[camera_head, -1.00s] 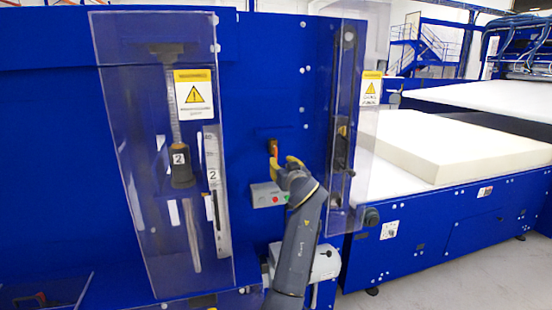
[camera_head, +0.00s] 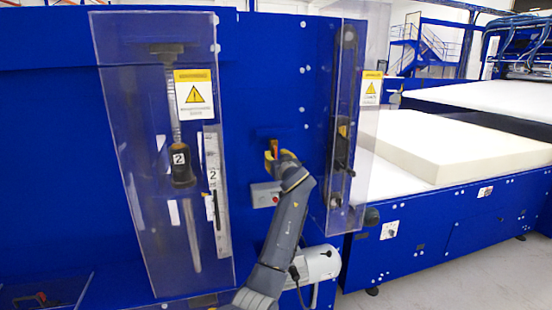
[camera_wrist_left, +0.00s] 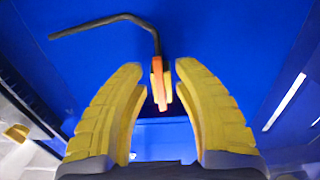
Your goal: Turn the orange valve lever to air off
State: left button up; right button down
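The orange valve lever (camera_head: 274,144) is on the blue machine panel, between the two clear guards. In the left wrist view the lever (camera_wrist_left: 157,82) hangs roughly upright between my yellow fingertips. My left gripper (camera_head: 272,158) is at the lever in the head view, hiding its lower part. In the left wrist view the left gripper (camera_wrist_left: 160,72) is open, its fingers on either side of the lever. The lever is nearer the right-hand finger; I cannot tell whether they touch. My right gripper is not in view.
A grey box (camera_head: 264,196) with a red button sits just below the lever. Clear guards stand at left (camera_head: 130,200) and right (camera_head: 343,200). A dark bent rod (camera_wrist_left: 100,22) shows above the fingers. A foam block (camera_head: 460,150) lies on the conveyor at right.

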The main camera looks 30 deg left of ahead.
pick_arm(q)
grip_shut()
dwell(0.3)
jog(key=m, duration=0.4)
jog(key=s+a+r+m, duration=0.1)
jog(key=m, duration=0.3)
jog(key=s+a+r+m, duration=0.1)
jog(key=m, duration=0.6)
jog(key=r+m, duration=0.1)
jog(key=m, duration=0.1)
jog(key=shift+s+m, duration=0.15)
jog(key=shift+m, duration=0.15)
jog(key=shift+r+m, duration=0.1)
jog(key=shift+m, duration=0.2)
jog(key=shift+c, duration=0.3)
grip_release()
